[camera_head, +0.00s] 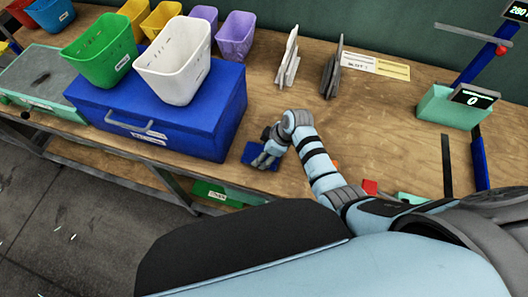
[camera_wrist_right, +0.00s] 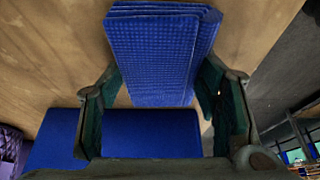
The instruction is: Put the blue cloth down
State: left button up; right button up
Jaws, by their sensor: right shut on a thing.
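The blue cloth (camera_head: 252,151) is a small folded stack at the front edge of the wooden bench, just right of the large blue box. In the right wrist view the cloth (camera_wrist_right: 152,50) shows its layered edges and dimpled weave between the two fingers. My right gripper (camera_head: 266,158) reaches down over it and is shut on it; the fingers (camera_wrist_right: 160,100) lie along its two sides. The cloth looks at or very near the bench top; I cannot tell whether it touches. My left gripper is not in view.
The blue box (camera_head: 205,125) with a handle carries a white bin (camera_head: 172,62) and stands close left of the cloth. Grey upright plates (camera_head: 331,70) and a teal scale (camera_head: 450,108) are behind and right. Bare bench (camera_head: 240,95) lies behind the cloth.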

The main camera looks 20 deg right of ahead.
jog(key=shift+w+f, duration=0.1)
jog(key=shift+f, duration=0.05)
jog(key=o, duration=1.1)
jog(key=shift+w, duration=0.1)
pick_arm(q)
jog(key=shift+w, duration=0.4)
pick_arm(e)
jog(key=shift+r, duration=0.25)
pick_arm(q)
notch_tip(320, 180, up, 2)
jog(key=p, duration=0.2)
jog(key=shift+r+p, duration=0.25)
jog(key=shift+p, duration=0.05)
pick_arm(e)
jog(key=v, duration=1.2)
jog(key=shift+a, duration=0.1)
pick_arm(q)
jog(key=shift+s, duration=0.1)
